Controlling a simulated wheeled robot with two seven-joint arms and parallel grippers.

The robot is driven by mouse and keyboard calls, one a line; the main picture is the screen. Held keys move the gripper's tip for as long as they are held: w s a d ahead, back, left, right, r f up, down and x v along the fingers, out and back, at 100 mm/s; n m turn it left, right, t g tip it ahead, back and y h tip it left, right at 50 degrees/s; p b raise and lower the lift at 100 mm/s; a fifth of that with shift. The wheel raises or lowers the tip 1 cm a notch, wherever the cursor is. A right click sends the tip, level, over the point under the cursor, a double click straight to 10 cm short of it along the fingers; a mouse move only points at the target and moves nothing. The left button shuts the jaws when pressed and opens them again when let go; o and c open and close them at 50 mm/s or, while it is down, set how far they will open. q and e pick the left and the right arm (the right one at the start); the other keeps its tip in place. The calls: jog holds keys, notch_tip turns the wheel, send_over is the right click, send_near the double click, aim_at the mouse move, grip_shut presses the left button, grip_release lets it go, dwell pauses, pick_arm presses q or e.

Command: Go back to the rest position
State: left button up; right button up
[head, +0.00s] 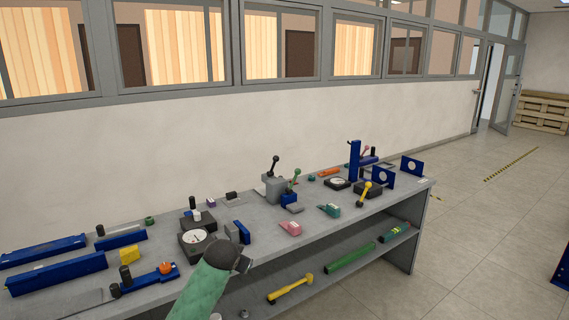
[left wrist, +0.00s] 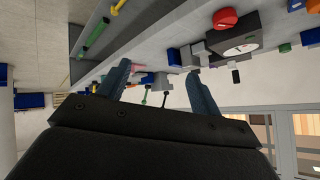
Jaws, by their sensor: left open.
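My left gripper (left wrist: 158,68) is open in the left wrist view. Its two blue-grey fingers stand well apart and nothing is held between them. Behind the gap between the fingers show items of the grey workbench (head: 262,238), which appears upside down in that view. I cannot make out the left fingertips in the head view. My right gripper is in neither view.
The bench holds blue rails (head: 58,273), a yellow block (head: 129,255), dial gauges, a grey lever device (head: 275,188) and blue stands (head: 383,178). Its lower shelf holds a yellow hammer (head: 290,289) and a green tube (head: 351,258). Open floor (head: 480,230) lies to the right.

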pick_arm(q)
jog(key=s+f+n+g, duration=0.1)
jog(key=s+f+g, duration=0.1)
jog(key=s+f, duration=1.1)
jog(key=s+f+n+g, duration=0.1)
jog(key=s+f+g, duration=0.2)
jog(key=s+f, duration=1)
jog(key=s+a+f+n+g, duration=0.1)
jog(key=s+f+g, duration=0.2)
jog(key=s+f, duration=1)
jog(key=s, duration=1.3)
jog(key=shift+s, duration=0.15)
